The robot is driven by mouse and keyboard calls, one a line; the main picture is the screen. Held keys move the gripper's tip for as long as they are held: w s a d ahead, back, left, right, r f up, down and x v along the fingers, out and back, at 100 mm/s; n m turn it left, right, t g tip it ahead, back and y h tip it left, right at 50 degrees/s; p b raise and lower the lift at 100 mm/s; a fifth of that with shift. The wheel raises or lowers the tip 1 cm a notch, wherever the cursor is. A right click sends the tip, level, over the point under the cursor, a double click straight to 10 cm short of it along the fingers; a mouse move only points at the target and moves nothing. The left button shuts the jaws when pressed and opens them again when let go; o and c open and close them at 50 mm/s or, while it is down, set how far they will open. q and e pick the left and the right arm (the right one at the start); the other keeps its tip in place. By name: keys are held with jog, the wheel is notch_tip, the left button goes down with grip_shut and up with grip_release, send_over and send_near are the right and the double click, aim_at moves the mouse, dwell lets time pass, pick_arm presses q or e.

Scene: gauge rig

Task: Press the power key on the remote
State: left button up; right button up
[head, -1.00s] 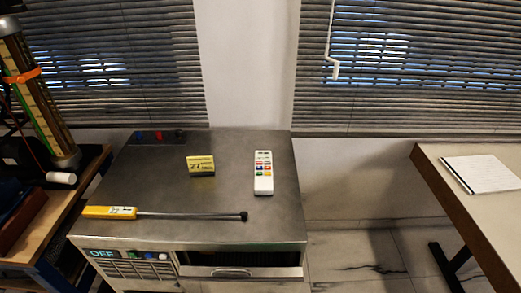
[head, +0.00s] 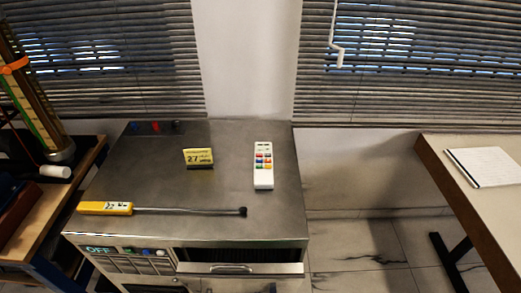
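The remote (head: 263,181) is white with several coloured keys and stands or lies on the right part of the grey metal cabinet top. Its keys show as small red, blue, green, yellow and orange patches with dark ones near the far end. I cannot tell which key is the power key. Neither of my grippers shows in the head view.
On the cabinet top (head: 222,189) are a yellow sign (head: 198,157) reading 27 and a yellow-handled rod (head: 106,208) lying across the front. A drawer (head: 240,269) stands partly open below. A table (head: 440,160) with paper (head: 484,166) is at right.

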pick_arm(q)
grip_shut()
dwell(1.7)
